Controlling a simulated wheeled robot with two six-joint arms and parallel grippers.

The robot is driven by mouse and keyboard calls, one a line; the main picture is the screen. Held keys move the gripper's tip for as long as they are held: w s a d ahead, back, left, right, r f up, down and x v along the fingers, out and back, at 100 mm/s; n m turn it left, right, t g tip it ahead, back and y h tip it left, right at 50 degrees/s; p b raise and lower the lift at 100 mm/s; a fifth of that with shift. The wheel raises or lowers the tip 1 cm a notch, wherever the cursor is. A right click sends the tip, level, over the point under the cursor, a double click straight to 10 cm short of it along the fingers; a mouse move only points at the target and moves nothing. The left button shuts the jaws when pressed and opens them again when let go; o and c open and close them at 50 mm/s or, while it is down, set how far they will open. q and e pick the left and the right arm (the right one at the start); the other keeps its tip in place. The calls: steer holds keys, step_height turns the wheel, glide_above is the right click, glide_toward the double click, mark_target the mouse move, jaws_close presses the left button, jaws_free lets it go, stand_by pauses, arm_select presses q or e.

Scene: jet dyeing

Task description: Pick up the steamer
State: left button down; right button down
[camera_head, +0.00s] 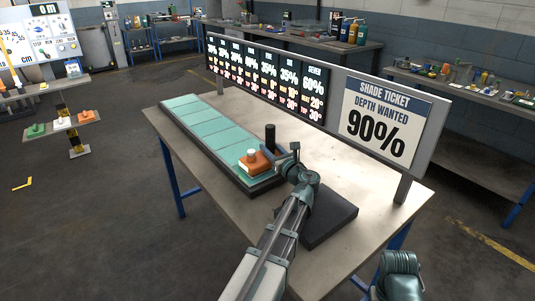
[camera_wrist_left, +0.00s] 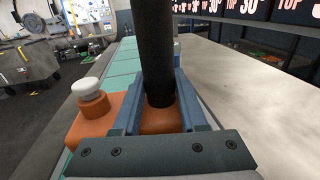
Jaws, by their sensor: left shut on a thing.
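The steamer (camera_head: 256,162) has an orange body, a white knob on top and an upright black handle (camera_head: 270,138). It is at the near end of the row of green panels (camera_head: 196,118) on the table. My left gripper (camera_head: 281,155) is at its right side, shut on it around the foot of the black handle. In the left wrist view, the orange steamer body (camera_wrist_left: 92,118) and black handle (camera_wrist_left: 153,50) show, with the handle rising between the two fingers. Whether its underside touches the panel is hidden. My right gripper is out of view.
A dark flat pad (camera_head: 326,222) lies on the table (camera_head: 345,185) beside my left arm. A long board with number panels (camera_head: 265,80) and a shade ticket sign (camera_head: 385,122) reading 90% stands along the table's back edge. The tabletop before the board is clear.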

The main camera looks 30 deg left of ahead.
mark_target(273, 140)
arm_select(q)
steer(key=shift+r+p, duration=1.9)
steer(key=shift+r, duration=0.1)
steer(key=s+d+r+p, duration=0.1)
steer(key=s+d, duration=0.9)
steer(key=s, duration=0.2)
steer(key=shift+s+d, duration=0.15)
steer(key=shift+r, duration=0.15)
